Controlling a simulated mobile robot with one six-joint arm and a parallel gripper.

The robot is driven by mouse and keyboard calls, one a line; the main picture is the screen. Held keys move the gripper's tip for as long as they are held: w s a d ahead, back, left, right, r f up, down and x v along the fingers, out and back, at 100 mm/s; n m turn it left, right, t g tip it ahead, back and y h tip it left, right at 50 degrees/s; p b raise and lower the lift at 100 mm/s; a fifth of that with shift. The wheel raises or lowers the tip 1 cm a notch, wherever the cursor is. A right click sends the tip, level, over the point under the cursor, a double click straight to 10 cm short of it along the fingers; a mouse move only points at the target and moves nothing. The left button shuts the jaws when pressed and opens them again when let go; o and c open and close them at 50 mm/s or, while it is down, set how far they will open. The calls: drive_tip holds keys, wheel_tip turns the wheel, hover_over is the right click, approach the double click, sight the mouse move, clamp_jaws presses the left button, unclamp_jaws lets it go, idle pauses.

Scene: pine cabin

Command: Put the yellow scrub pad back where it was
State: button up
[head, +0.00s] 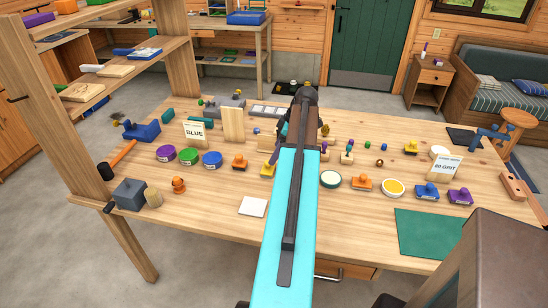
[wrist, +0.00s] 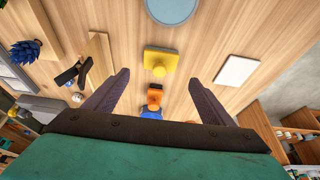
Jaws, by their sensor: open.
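A yellow scrub pad with a knob on top (wrist: 160,61) lies on the wooden bench just ahead of my open fingers in the wrist view. In the head view it is a yellow patch (head: 267,170), partly hidden by my arm. My gripper (wrist: 159,78) is open and empty above the bench, its two dark fingers wide apart. A second yellow knobbed block (head: 411,147) stands at the bench's right side. Which spot the pad came from cannot be told.
An orange knobbed block (head: 240,162) and blue tub (head: 212,159) stand left of the pad. A white tile (head: 253,206) lies nearer me, a round dish (head: 330,178) to the right. A green mat (head: 431,233) lies front right. Bare wood shows at front left.

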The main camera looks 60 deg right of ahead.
drive_tip(key=shift+b+v, duration=0.45)
drive_tip(key=shift+v, duration=1.7)
